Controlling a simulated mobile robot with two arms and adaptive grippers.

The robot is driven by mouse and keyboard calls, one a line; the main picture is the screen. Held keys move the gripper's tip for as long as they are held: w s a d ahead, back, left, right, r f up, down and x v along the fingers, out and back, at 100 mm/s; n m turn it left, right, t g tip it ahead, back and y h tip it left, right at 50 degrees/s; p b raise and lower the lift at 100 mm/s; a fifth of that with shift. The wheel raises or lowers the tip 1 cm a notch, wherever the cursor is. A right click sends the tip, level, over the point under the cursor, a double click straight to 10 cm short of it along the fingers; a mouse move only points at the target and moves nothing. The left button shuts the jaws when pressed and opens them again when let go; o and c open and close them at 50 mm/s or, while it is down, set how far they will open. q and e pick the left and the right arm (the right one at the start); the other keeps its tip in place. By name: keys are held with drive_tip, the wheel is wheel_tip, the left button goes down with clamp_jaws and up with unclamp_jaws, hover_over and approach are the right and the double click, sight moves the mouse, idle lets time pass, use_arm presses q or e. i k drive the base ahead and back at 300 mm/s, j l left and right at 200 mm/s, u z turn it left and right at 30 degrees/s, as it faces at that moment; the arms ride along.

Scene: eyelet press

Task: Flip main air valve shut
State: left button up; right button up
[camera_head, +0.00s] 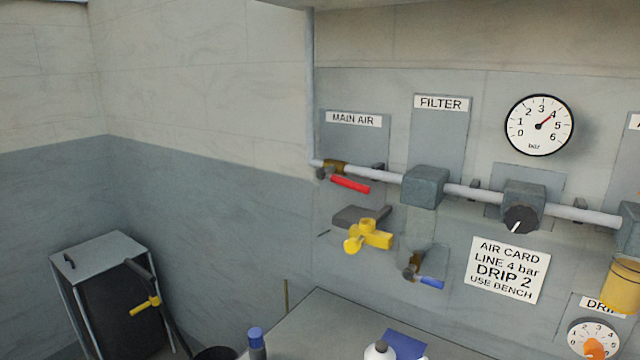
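The main air valve (333,167) is a small brass-coloured body on the grey pipe at the left of the wall panel, under the label plate MAIN AIR (354,119). Its red lever (350,185) lies just below the pipe, pointing right and roughly along it, tilted slightly down in the picture. Nothing touches the lever. The pressure gauge (539,125) at upper right has its needle close to 4. Neither of my grippers shows in the head view.
Below the valve a yellow fitting (368,237) sits at a grey bracket, with a blue-handled valve (430,283) to its lower right. The filter block (425,187) and regulator knob (520,220) follow along the pipe. A bench (310,325) carries bottles. A cabinet (98,253) stands left.

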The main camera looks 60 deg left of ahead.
sight(321, 173)
drive_tip(key=u, duration=1.8)
drive_tip(key=j, duration=0.3)
drive_tip(key=u, duration=0.05)
